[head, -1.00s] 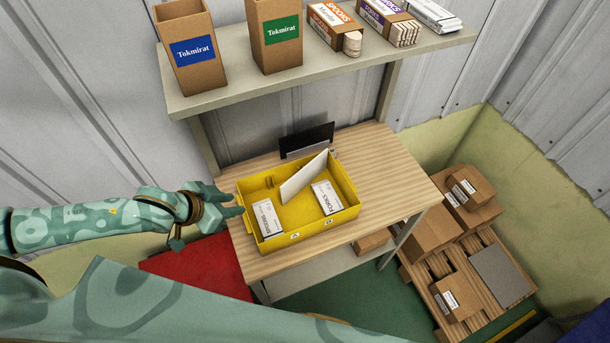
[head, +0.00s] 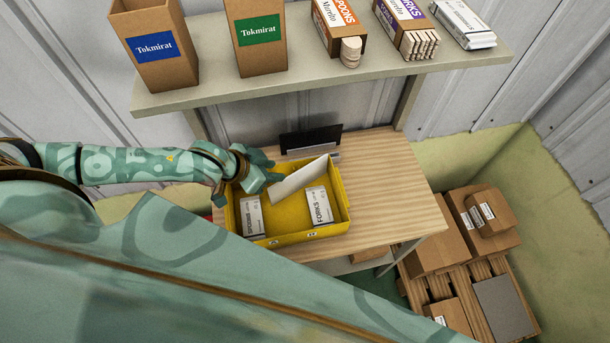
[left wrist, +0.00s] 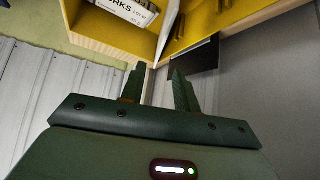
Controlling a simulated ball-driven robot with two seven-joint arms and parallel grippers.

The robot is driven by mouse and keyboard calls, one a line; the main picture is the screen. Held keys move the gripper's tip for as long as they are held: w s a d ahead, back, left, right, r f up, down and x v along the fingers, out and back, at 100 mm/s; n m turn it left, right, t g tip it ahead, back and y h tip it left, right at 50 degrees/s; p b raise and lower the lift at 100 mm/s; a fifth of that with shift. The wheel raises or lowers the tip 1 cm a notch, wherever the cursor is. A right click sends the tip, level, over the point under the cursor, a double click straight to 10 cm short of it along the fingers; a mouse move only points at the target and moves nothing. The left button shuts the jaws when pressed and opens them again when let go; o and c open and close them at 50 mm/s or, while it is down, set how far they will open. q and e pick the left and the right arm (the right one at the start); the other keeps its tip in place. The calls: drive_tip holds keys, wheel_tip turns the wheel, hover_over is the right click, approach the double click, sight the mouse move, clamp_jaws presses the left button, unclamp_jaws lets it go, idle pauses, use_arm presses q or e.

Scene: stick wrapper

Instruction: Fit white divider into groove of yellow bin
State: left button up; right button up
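The yellow bin (head: 301,236) sits on the wooden table, with a white pack labelled FORKS (head: 319,206) and another white pack (head: 252,215) inside. The white divider (head: 302,178) rests tilted in the bin, its upper right end rising above the back wall. In the left wrist view the bin (left wrist: 215,25) shows at the top, with the divider (left wrist: 169,30) seen edge-on. My left gripper (head: 270,176) is over the bin's back left corner, beside the divider's left end. Its fingers (left wrist: 158,82) are apart with nothing between them. My right gripper is out of view.
A black panel (head: 310,139) stands behind the bin. A shelf (head: 330,84) above holds boxes and packs. The table's right side (head: 392,190) is clear. Cardboard boxes (head: 437,238) stand on a pallet at the lower right.

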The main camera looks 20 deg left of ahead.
sight(298, 171)
use_arm(q)
drive_tip(key=x, duration=0.4)
drive_tip(key=shift+f+b, duration=0.3)
drive_tip(key=shift+b, duration=0.1)
drive_tip(key=x, duration=0.3)
drive_tip(key=shift+w+d, duration=0.2)
drive_tip(key=shift+w, duration=0.1)
drive_tip(key=shift+w+d+f+b, duration=0.15)
drive_tip(key=shift+w+f+b, duration=0.2)
drive_tip(key=shift+f, duration=0.05)
drive_tip(key=x, duration=0.3)
drive_tip(key=shift+w+d+f+b, duration=0.1)
drive_tip(key=shift+w+f+b, duration=0.2)
drive_tip(key=shift+b, duration=0.1)
drive_tip(key=shift+w+d+f, duration=0.2)
drive_tip(key=shift+w+f, duration=0.05)
drive_tip(key=shift+f, duration=0.1)
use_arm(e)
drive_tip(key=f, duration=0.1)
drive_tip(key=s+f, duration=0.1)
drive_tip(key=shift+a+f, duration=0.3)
use_arm(q)
drive_tip(key=shift+s+a+r, duration=0.1)
drive_tip(key=shift+c, duration=0.3)
clamp_jaws()
